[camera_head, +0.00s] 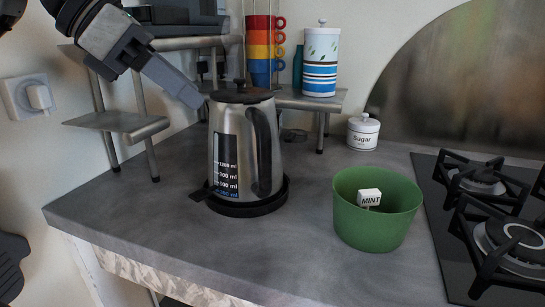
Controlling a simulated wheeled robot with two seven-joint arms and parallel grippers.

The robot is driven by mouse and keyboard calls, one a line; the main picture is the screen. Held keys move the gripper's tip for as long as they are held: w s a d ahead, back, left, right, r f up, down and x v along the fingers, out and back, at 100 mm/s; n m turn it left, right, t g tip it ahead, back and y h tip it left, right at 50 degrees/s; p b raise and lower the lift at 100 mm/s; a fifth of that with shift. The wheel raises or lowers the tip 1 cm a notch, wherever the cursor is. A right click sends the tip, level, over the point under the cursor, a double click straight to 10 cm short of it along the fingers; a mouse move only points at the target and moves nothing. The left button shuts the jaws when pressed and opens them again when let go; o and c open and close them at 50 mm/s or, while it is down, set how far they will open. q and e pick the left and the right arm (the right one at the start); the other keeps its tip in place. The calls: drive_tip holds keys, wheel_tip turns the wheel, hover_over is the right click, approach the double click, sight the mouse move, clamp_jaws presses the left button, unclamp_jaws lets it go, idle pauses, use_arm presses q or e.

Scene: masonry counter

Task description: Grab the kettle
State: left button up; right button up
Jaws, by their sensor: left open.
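The kettle (225,150) is a silver jug with a black lid, a dark water window with white volume marks and a black handle (268,150) on its right side. It stands upright on a round black base (248,205) on the counter. My left gripper (190,98) reaches in from the upper left, its tip just left of the kettle's lid at about rim height. It is open and holds nothing; the gap between its fingers is hard to see from this angle.
A green pot (378,225) with a mint label stands right of the kettle, before the black gas hob (440,225). Behind are a sugar jar (363,132), a striped canister (320,70), stacked coloured mugs (262,50) and metal shelves (118,122). The front-left counter is clear.

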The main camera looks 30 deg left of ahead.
sight(258, 142)
use_arm(q)
drive_tip(key=p+x, duration=0.3)
drive_tip(key=x, duration=0.6)
drive_tip(key=shift+w+r+p, duration=0.15)
drive_tip(key=shift+w+p, duration=0.05)
drive_tip(key=shift+p, duration=0.2)
drive_tip(key=shift+w+d+f, duration=0.25)
drive_tip(key=shift+f, duration=0.25)
drive_tip(key=shift+w+p, duration=0.1)
drive_tip(key=shift+p, duration=0.4)
drive_tip(key=p+x, duration=0.3)
drive_tip(key=shift+w+f+p, duration=0.2)
drive_tip(key=shift+w+p, duration=0.1)
drive_tip(key=shift+w, duration=0.05)
drive_tip(key=shift+w+d+f, duration=0.15)
drive_tip(key=shift+w+f, duration=0.05)
drive_tip(key=shift+f, duration=0.1)
drive_tip(key=shift+w+d+f, duration=0.1)
drive_tip(key=shift+w+f, duration=0.05)
drive_tip(key=shift+f, duration=0.2)
use_arm(e)
drive_tip(key=r, duration=0.1)
drive_tip(key=r+g, duration=0.1)
drive_tip(key=r, duration=0.1)
drive_tip(key=shift+s+d+h, duration=0.2)
drive_tip(key=shift+d+h, duration=0.2)
use_arm(q)
clamp_jaws()
